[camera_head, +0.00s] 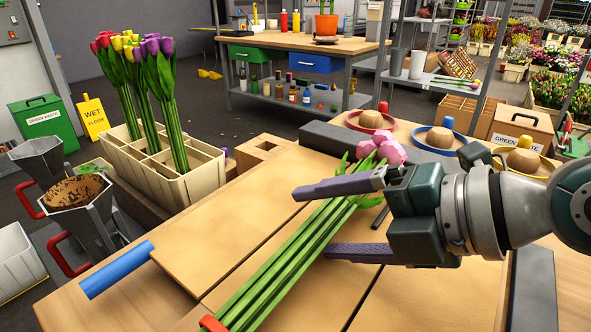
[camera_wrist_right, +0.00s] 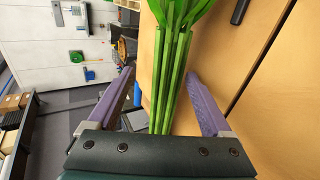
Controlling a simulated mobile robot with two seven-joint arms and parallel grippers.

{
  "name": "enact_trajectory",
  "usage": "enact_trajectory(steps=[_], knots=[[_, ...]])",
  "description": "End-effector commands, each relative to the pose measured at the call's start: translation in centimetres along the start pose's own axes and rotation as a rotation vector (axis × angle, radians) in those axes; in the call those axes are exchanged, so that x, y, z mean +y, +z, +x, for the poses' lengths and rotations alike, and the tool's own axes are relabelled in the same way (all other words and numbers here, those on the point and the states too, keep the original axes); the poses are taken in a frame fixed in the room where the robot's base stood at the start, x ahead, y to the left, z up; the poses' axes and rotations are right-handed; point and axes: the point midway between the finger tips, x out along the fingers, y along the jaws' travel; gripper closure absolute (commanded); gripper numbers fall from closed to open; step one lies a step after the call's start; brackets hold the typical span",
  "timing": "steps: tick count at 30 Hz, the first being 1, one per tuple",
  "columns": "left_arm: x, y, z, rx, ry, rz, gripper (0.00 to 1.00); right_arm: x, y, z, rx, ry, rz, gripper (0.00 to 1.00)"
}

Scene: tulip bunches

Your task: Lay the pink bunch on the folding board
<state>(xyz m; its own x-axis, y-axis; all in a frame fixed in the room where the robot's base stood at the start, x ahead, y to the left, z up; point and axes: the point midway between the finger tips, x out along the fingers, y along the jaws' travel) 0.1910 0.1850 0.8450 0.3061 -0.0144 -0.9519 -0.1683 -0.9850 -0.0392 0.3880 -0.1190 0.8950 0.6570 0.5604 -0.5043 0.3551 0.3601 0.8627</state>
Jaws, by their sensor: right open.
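The pink bunch (camera_head: 385,148) lies slantwise across the pale wooden folding board (camera_head: 225,235), with its pink heads toward the far right. In the right wrist view the stems (camera_wrist_right: 172,80) pass between the open fingers (camera_wrist_right: 160,75), with a gap on each side. The heads are out of that view. My left gripper is not in view.
A divided wooden crate (camera_head: 205,180) with red, yellow and purple bunches stands at the left. A blue roll (camera_head: 117,270) lies along the board's left edge. The board left of the stems is clear.

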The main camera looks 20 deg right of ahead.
Motion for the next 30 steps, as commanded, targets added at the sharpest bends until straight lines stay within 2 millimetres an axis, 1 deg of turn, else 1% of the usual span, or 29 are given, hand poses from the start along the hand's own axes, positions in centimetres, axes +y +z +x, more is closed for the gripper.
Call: enact_trajectory(steps=[3,9,12,15,21,30], knots=[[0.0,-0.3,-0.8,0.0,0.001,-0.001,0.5,0.2,0.0,-2.1,0.0,-0.003,-0.002,0.16],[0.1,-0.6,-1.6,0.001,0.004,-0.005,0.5,0.1,0.0,-6.1,0.0,-0.002,0.0,0.16],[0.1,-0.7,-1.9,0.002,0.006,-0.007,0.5,0.1,0.0,-7.6,0.001,-0.001,-0.001,0.16],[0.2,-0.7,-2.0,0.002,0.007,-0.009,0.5,0.1,0.0,-8.6,0.0,0.001,0.0,0.16],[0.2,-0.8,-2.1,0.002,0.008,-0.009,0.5,0.2,0.0,-9.3,-0.001,0.004,-0.002,0.16],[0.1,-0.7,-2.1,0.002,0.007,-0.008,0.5,0.2,0.0,-9.3,-0.001,0.005,-0.001,0.16]])
